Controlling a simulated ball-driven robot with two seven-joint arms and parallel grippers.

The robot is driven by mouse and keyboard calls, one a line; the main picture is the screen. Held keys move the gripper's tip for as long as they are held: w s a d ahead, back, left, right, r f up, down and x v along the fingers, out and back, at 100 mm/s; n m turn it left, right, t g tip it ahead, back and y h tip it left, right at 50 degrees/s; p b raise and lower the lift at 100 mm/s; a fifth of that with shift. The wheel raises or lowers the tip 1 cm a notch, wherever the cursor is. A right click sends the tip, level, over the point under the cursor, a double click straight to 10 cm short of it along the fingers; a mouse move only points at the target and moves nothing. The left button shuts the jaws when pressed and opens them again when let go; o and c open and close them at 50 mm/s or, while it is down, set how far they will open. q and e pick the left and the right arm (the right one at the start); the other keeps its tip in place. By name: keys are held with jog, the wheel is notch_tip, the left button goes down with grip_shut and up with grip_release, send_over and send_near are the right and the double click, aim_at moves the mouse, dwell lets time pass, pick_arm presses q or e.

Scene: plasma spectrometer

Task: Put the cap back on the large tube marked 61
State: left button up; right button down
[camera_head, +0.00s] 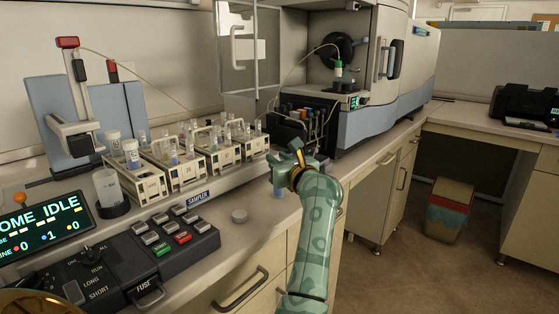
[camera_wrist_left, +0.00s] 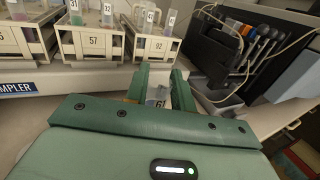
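My left gripper (camera_head: 287,160) is over the counter's front edge; its fingers also show in the wrist view (camera_wrist_left: 160,75). The fingers are apart, with a small clear tube (camera_wrist_left: 158,96) between or just beyond them. Its label starts with a 6; the rest is hidden. I cannot tell whether the fingers touch it. In the head view a bluish tube part (camera_head: 279,191) shows below the gripper. My right gripper is out of view.
Several tube racks (camera_head: 187,172) stand behind, with numbered tubes. A keypad (camera_head: 173,240) and a display (camera_head: 45,228) are at the left. A frosted cup (camera_head: 108,187) stands near the racks. A black holder (camera_wrist_left: 215,55) is beyond the gripper. The counter around the disc is clear.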

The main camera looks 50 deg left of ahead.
pick_arm(q)
jog(key=o, duration=0.4)
jog(key=p+v, duration=0.2)
jog(key=v, duration=1)
jog(key=shift+r+p, duration=0.1)
jog(key=shift+p, duration=0.25)
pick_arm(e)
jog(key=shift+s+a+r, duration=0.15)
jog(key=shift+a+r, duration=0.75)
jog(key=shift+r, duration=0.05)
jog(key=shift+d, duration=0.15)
